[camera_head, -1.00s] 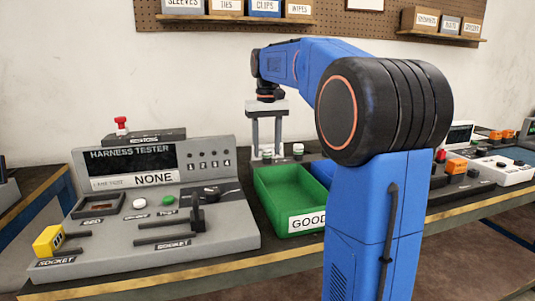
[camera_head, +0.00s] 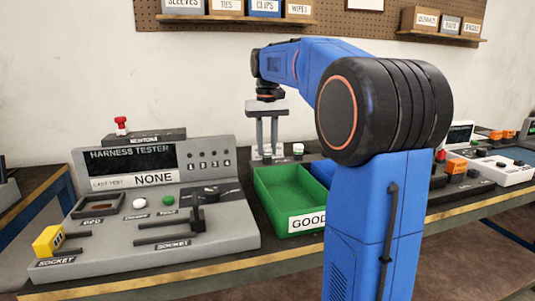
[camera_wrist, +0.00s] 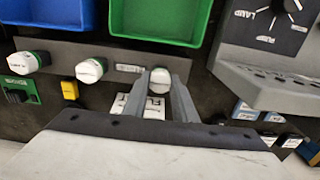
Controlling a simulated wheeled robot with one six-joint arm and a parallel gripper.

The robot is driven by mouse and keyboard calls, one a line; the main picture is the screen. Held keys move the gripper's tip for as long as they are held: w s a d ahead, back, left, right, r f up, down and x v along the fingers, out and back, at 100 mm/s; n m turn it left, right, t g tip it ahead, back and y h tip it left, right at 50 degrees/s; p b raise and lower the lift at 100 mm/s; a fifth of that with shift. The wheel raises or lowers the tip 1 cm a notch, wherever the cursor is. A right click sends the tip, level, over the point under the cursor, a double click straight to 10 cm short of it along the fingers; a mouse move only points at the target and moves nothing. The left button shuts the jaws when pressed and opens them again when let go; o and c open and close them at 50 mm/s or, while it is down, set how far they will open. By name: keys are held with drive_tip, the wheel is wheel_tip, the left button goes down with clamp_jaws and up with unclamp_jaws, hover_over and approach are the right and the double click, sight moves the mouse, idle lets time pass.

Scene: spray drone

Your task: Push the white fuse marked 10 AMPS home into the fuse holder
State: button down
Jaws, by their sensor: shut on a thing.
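My gripper (camera_wrist: 168,90) points down and is shut on a white-capped fuse (camera_wrist: 159,78), which stands upright between the fingers at the right end of a dark grey strip (camera_wrist: 122,56). The strip appears to be the fuse holder. The marking on the gripped fuse cannot be read, and its lower part is hidden, so how deep it sits cannot be told. In the head view my gripper (camera_head: 267,148) is behind the green bin.
Two more white-capped fuses stand on the strip, a middle one (camera_wrist: 90,70) and a left one (camera_wrist: 28,62), both with green below. A green bin (camera_wrist: 161,36) and a blue bin (camera_wrist: 45,12) lie beside the strip. A grey panel with a dial (camera_wrist: 268,45) stands right.

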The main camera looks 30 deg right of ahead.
sight(267, 148)
drive_tip(key=shift+r, duration=0.1)
drive_tip(key=shift+r, duration=2.85)
